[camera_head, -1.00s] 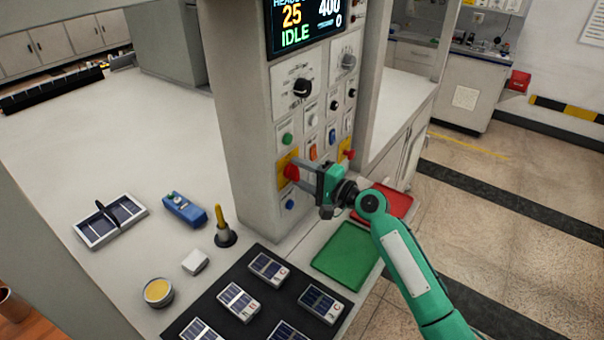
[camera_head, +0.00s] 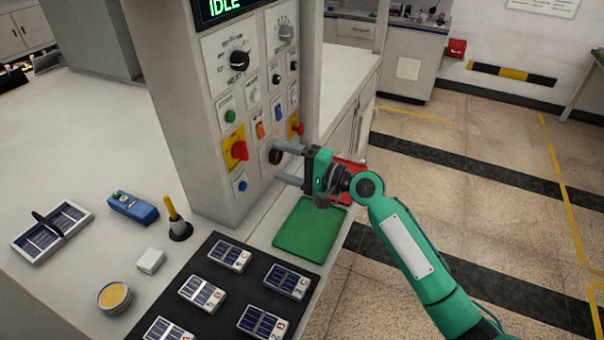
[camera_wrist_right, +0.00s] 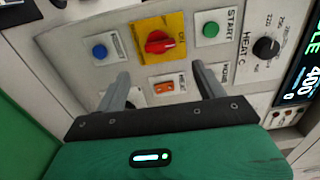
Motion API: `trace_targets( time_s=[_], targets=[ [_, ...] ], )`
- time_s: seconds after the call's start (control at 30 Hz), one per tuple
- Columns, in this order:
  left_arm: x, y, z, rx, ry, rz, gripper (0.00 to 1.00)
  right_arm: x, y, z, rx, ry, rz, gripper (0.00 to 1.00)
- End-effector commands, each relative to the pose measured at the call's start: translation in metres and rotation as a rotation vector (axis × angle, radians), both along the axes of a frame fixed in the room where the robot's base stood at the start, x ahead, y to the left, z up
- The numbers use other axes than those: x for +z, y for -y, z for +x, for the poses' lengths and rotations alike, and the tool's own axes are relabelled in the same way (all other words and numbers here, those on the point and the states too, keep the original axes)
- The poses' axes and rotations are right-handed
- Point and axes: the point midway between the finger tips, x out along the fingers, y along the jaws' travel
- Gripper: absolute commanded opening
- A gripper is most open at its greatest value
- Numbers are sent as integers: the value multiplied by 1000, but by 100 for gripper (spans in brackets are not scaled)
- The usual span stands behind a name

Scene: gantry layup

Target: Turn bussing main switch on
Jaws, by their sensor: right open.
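The control panel (camera_head: 250,200) carries a red rotary switch on a yellow plate (camera_head: 239,150), also in the right wrist view (camera_wrist_right: 158,43). A second red switch on yellow (camera_head: 297,130) sits farther right. A dark round knob (camera_head: 276,156) lies low between them. I cannot read which is labelled bussing main. My right gripper (camera_head: 281,164) is open, its fingers pointing at the panel, one above and one below the dark knob's height. Contact cannot be told. In the wrist view its fingers (camera_wrist_right: 160,75) reach toward the panel below the red switch. My left gripper is not in view.
Close by are a green button (camera_head: 230,116), an orange rocker (camera_head: 260,130), a blue button (camera_head: 242,185) and a black heat dial (camera_head: 239,58). Below lie a green mat (camera_head: 308,228), a red tray (camera_head: 350,167) and a black mat (camera_head: 205,322) with several solar cells.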

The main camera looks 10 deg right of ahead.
Motion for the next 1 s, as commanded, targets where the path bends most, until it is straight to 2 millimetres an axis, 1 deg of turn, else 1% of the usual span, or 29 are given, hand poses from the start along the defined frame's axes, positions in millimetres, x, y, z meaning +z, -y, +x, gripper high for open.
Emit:
trace_targets(
  time_s=[0.03, 0.1, 0.2, 0.3, 0.83, 0.87, 0.93, 0.97, 1.0],
  targets=[
    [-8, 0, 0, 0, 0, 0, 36, -5, 9, -7, -1, 0, -1, 71],
    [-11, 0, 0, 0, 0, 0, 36, -3, 19, -14, 0, 2, -1, 71],
    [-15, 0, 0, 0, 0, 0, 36, -3, 29, -21, 0, -1, -1, 71],
    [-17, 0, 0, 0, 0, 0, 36, -1, 35, -25, 0, -1, 0, 71],
    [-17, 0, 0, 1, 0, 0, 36, -1, 37, -28, 1, 0, -4, 71],
    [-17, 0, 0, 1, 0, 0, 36, -3, 37, -29, 1, 1, -11, 71],
    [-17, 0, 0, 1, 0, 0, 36, -14, 34, -36, 4, 9, -47, 71],
    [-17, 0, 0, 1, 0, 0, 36, -21, 32, -41, 6, 16, -76, 71],
    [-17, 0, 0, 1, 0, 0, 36, -33, 30, -50, 9, 27, -121, 71]
  ],
)
